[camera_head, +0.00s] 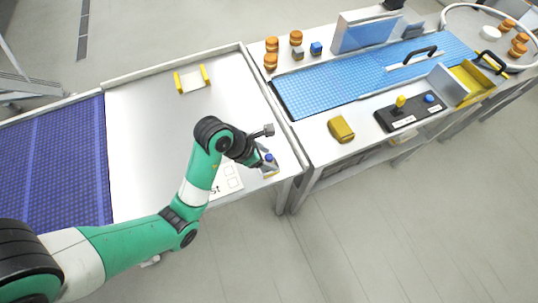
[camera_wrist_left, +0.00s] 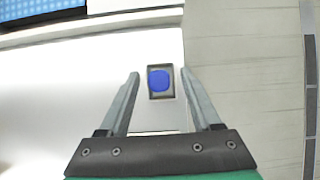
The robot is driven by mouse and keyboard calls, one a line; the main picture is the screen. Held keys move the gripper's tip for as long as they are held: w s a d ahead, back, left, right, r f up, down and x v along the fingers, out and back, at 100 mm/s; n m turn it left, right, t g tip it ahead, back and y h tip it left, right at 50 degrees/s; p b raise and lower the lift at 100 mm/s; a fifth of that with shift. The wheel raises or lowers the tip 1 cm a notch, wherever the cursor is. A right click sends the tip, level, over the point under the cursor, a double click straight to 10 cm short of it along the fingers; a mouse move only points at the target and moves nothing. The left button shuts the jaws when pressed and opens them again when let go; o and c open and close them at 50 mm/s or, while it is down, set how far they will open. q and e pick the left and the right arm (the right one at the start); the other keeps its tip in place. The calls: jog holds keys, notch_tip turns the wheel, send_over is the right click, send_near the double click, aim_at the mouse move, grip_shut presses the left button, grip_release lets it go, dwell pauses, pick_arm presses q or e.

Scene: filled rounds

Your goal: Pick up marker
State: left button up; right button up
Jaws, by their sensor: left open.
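A blue round-topped thing (camera_head: 269,157), which may be the marker seen end-on, stands near the right front corner of the white table (camera_head: 140,130). In the left wrist view the blue top (camera_wrist_left: 160,80) sits in a small dark rectangular frame, between and slightly below the fingertip line. My left gripper (camera_head: 261,162) is open, and its two fingers (camera_wrist_left: 160,74) lie on either side of the blue thing with gaps. The fingers do not touch it in the wrist view. The lower part of the blue thing is hidden. My right gripper is not in view.
A printed sheet (camera_head: 229,181) lies at the table's front edge, partly behind my arm. A yellow-ended holder (camera_head: 192,79) stands at the back. To the right are a blue conveyor (camera_head: 330,88), a yellow block (camera_head: 341,129) and a dark control box (camera_head: 408,115). The table's middle is clear.

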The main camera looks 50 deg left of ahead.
pick_arm(q)
jog(key=shift+w+f, duration=0.25)
jog(key=shift+f, duration=0.2)
grip_shut()
dwell(1.1)
